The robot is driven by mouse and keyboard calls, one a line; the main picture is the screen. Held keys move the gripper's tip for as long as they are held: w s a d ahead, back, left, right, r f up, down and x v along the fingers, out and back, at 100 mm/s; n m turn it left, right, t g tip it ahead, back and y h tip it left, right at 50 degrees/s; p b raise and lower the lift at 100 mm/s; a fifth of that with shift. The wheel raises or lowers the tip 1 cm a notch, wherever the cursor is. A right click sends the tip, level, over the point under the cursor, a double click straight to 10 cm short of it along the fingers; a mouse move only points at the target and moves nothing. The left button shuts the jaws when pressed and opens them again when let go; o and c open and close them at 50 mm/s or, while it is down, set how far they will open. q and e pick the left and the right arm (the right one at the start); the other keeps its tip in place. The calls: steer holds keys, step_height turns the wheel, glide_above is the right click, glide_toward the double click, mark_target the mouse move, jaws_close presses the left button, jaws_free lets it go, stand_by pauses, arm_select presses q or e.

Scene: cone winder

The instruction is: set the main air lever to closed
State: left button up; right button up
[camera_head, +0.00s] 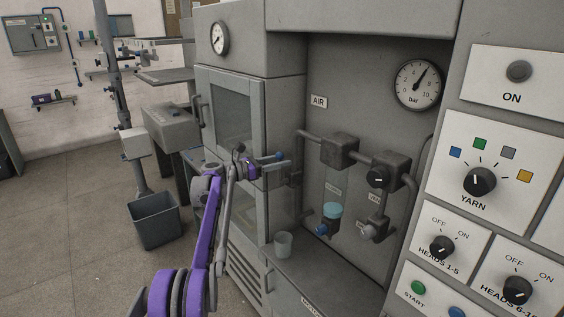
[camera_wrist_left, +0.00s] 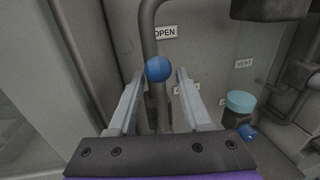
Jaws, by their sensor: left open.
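The main air lever's blue ball knob (camera_wrist_left: 158,69) shows in the left wrist view, in the gap between my left gripper's fingertips (camera_wrist_left: 161,76). The two fingers are apart, one on each side of the knob; I cannot tell if either touches it. The OPEN label (camera_wrist_left: 165,32) is just above the knob. A second label (camera_wrist_left: 187,89) lower down is partly hidden by a finger and unreadable. In the head view my left gripper (camera_head: 282,166) is at the left end of the pipework beside the AIR sign (camera_head: 319,102). Most of the lever is hidden.
A bar gauge (camera_head: 418,84) is at the upper right of the recess. A filter with a turquoise top (camera_head: 332,211) hangs under the pipe blocks. A small cup (camera_head: 284,244) stands on the ledge below. A switch panel (camera_head: 480,180) is on the right. A grey bin (camera_head: 154,222) stands on the floor.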

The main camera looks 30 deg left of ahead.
arm_select(q)
jaws_close()
steer(key=shift+r, duration=0.25)
stand_by(1.0)
